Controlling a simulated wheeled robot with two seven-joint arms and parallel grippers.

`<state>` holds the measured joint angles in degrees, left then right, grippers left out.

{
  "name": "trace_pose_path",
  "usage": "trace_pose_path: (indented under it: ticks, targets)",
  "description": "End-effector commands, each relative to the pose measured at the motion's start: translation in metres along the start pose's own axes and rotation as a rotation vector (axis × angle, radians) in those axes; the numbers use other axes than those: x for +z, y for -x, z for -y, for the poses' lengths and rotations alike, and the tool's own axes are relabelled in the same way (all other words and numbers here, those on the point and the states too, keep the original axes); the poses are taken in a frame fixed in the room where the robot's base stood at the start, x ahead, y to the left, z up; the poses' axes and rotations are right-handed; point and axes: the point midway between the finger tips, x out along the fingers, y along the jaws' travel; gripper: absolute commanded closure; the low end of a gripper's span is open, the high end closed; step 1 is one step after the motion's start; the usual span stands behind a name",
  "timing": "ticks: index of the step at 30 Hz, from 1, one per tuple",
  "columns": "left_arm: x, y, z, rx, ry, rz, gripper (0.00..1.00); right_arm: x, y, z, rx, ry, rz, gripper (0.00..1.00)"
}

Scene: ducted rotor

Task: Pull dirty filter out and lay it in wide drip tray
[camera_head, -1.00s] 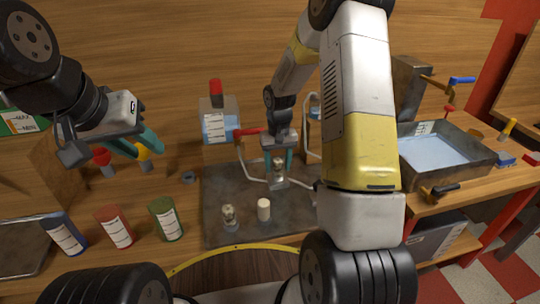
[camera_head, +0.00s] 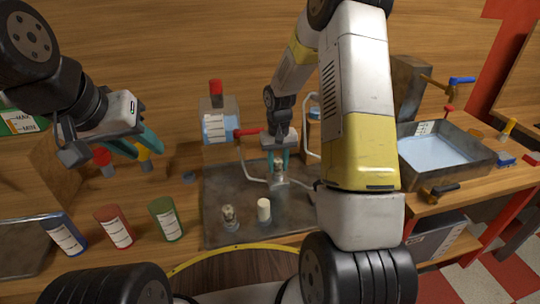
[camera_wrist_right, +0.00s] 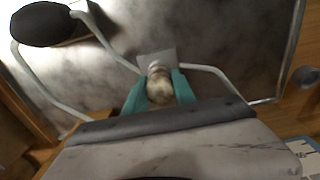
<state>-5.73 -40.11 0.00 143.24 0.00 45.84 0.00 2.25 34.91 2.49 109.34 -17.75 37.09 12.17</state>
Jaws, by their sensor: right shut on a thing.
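My right gripper (camera_head: 279,160) points down over the dark metal plate. Its teal fingers are shut on a small brownish, round-topped piece (camera_head: 279,167), which looks like the dirty filter. In the right wrist view the same piece (camera_wrist_right: 159,88) sits between the fingers, at a pale grey block-like holder (camera_wrist_right: 157,60). I cannot tell whether it is still seated there. A shallow metal tray (camera_head: 22,262), possibly the wide drip tray, is partly in view at the lower left. My left gripper (camera_head: 140,150) is open and empty, above the bench at left.
On the plate (camera_head: 225,185) stand a white cylinder (camera_head: 264,209) and a small brownish-topped piece (camera_head: 230,214). Pale tubes run beside the right gripper. Blue, red and green cans (camera_head: 167,219) stand between plate and tray. A bottle (camera_head: 217,122) stands behind; a water-filled basin (camera_head: 440,150) is at right.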

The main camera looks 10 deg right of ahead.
Motion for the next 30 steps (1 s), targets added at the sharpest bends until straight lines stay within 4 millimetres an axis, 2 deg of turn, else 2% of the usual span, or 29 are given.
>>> trace_pose_path:
  ticks: [30]
  targets:
    - [0.000,0.000,0.000,0.000,0.000,0.000,0.64,0.000,0.013,0.000,0.000,0.000,-0.001,1.00]
